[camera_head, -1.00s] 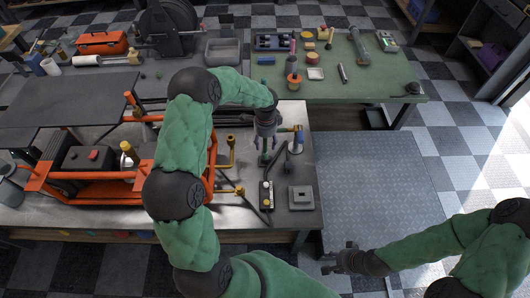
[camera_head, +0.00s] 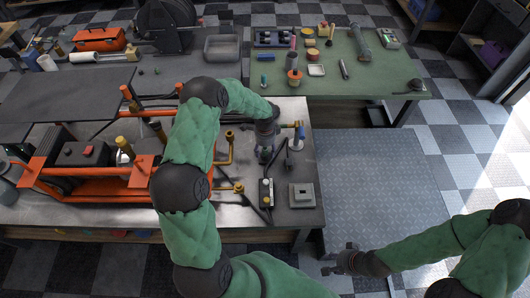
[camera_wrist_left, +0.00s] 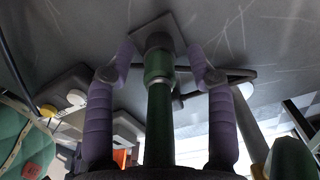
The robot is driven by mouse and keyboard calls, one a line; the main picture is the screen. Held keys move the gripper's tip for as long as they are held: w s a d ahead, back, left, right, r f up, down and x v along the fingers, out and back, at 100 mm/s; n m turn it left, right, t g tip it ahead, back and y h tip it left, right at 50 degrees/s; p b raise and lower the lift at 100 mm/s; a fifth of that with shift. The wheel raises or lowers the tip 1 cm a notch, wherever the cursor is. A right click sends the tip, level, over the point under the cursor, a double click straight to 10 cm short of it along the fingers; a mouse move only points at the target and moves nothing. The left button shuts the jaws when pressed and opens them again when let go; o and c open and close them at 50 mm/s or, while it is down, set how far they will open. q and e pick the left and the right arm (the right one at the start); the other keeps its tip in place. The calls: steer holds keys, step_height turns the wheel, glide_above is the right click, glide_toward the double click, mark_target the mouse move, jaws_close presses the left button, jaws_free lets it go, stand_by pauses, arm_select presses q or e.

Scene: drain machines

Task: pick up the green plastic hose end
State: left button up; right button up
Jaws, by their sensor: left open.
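The green plastic hose end (camera_wrist_left: 158,105) stands upright between the two purple fingers of my left gripper (camera_wrist_left: 160,58) in the left wrist view. It has a dark collar and sits on a small square grey plate (camera_wrist_left: 158,31). The fingers are spread on both sides of it, with gaps showing. In the head view my left gripper (camera_head: 265,152) points down over the workbench and largely hides the hose end. My right gripper (camera_head: 332,263) is held low over the floor at the lower right, its fingers apart and empty.
An orange-framed machine (camera_head: 90,193) stands left of my left arm. Brass pipe fittings (camera_head: 229,150), a small box with knobs (camera_head: 266,193), a grey square block (camera_head: 301,194) and a blue-handled valve (camera_head: 300,133) are close around the gripper. A green table (camera_head: 380,82) stands behind.

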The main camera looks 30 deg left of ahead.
mark_target(266, 149)
arm_select(q)
jaws_close()
steer(key=shift+r, duration=0.1)
steer(key=shift+r, duration=0.6)
steer(key=shift+d+r+p, duration=0.2)
steer(key=shift+r+p, duration=0.45)
steer(key=shift+r, duration=0.6)
steer(key=s+d+r+p, duration=0.3)
steer(key=d+r, duration=0.6)
steer(key=d, duration=0.4)
steer(key=shift+s+d+p, duration=0.15)
steer(key=shift+p, duration=0.15)
steer(key=shift+r, duration=0.1)
